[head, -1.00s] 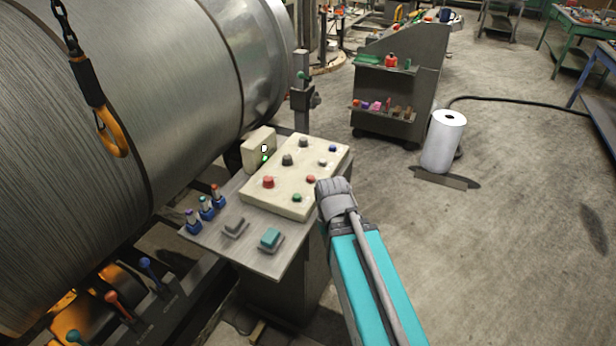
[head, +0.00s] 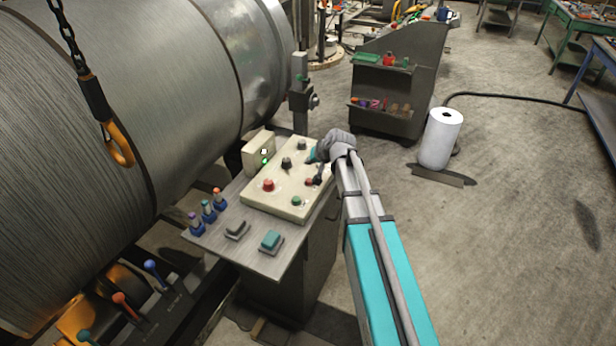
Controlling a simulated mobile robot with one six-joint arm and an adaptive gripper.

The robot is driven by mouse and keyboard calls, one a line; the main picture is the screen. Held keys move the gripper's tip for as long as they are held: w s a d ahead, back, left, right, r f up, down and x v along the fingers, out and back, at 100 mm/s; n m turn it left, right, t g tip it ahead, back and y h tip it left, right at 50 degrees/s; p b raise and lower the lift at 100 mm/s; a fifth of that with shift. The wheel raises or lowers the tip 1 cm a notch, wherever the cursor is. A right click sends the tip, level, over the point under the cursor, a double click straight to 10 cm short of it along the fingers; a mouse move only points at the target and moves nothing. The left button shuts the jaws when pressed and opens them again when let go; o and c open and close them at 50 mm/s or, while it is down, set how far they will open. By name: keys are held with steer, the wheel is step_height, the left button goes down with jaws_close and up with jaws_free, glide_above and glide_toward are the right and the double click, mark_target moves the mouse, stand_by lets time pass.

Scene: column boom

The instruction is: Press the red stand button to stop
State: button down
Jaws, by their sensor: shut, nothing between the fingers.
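A cream control panel (head: 245,197) lies on a grey metal stand (head: 262,258). It carries a large red button (head: 268,185) at its left and a smaller red button (head: 309,181) near its right edge. A green button (head: 296,201) is at the front, with dark knobs further back. My gripper (head: 318,177) is shut and empty, with its dark tip pointing down over the panel's right side, just beside the smaller red button. I cannot tell whether it touches the panel. My wrist and fingers hide the panel's back right corner.
A small cream box (head: 258,150) with a green light stands behind the panel. A large steel drum (head: 150,100) and a hanging hook (head: 117,145) are left.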

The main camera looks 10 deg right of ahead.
mark_target(310, 181)
steer(key=shift+w+d+r+m+t, duration=0.2)
steer(key=shift+w+r, duration=0.15)
steer(key=shift+w, duration=0.3)
steer(key=shift+w+d+r+m+t, duration=0.1)
steer(key=shift+w+r+t, duration=0.1)
steer(key=shift+w+r, duration=0.3)
steer(key=shift+f, duration=0.3)
step_height(310, 181, down, 9)
steer(key=b, duration=0.8)
steer(key=shift+r+b, duration=0.2)
steer(key=shift+b, duration=0.1)
steer(key=shift+f+b, duration=0.9)
steer(key=shift+b, duration=0.05)
stand_by(1.6)
steer(key=shift+r, duration=0.1)
stand_by(0.3)
steer(key=shift+r+p, duration=0.85)
steer(key=shift+p, duration=0.15)
steer(key=shift+r+p, duration=2.5)
